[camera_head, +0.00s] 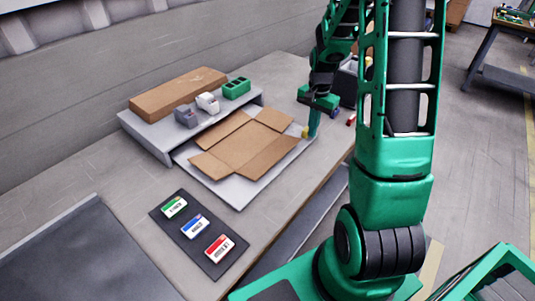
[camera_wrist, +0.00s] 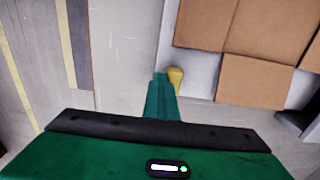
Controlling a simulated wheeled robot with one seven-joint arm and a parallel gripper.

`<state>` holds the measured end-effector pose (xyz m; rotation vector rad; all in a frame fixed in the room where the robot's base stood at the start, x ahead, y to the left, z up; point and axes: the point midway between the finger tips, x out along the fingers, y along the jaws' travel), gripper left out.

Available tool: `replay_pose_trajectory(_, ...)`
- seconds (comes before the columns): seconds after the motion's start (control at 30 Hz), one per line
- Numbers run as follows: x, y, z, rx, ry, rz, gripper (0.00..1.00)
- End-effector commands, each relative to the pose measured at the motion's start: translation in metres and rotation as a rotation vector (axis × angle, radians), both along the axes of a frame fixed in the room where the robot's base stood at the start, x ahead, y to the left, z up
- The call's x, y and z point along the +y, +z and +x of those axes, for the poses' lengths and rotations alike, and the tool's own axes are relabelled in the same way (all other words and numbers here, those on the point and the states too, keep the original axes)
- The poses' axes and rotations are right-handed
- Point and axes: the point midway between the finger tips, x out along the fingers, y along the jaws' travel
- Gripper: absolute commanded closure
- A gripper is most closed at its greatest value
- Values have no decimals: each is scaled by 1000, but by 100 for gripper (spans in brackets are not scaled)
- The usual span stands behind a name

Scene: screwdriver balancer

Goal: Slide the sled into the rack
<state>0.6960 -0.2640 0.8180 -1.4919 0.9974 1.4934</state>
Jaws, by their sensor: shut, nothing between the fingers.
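A flat light-grey tray (camera_head: 238,207), apparently the sled, lies on the bench with an unfolded brown cardboard box (camera_head: 237,148) on it. A yellow knob (camera_head: 304,133) is at its far right end; the knob (camera_wrist: 175,77) also shows in the wrist view. My gripper (camera_head: 312,134) points down at that end, shut and empty. In the wrist view its fingers (camera_wrist: 159,76) are just left of the knob; I cannot tell if they touch it. A low grey raised shelf (camera_head: 150,137), possibly the rack, stands left of the tray.
The shelf carries a long brown box (camera_head: 178,93), two small dispensers (camera_head: 207,102) and a green holder (camera_head: 236,88). A dark mat (camera_head: 181,228) with three labelled cards lies nearer. A dark bin (camera_head: 348,82) is behind my gripper. The bench between mat and tray is clear.

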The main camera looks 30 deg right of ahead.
Motion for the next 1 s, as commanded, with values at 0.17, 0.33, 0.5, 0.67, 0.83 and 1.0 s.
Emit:
replay_pose_trajectory(0.17,6,0,14,-1,3,0,100)
replay_pose_trajectory(0.33,11,0,26,-1,2,-1,100)
replay_pose_trajectory(0.5,16,0,38,-2,2,0,100)
replay_pose_trajectory(0.67,20,0,49,-1,1,0,100)
replay_pose_trajectory(0.83,26,0,61,-2,2,0,100)
replay_pose_trajectory(1.0,31,0,73,-1,2,0,100)
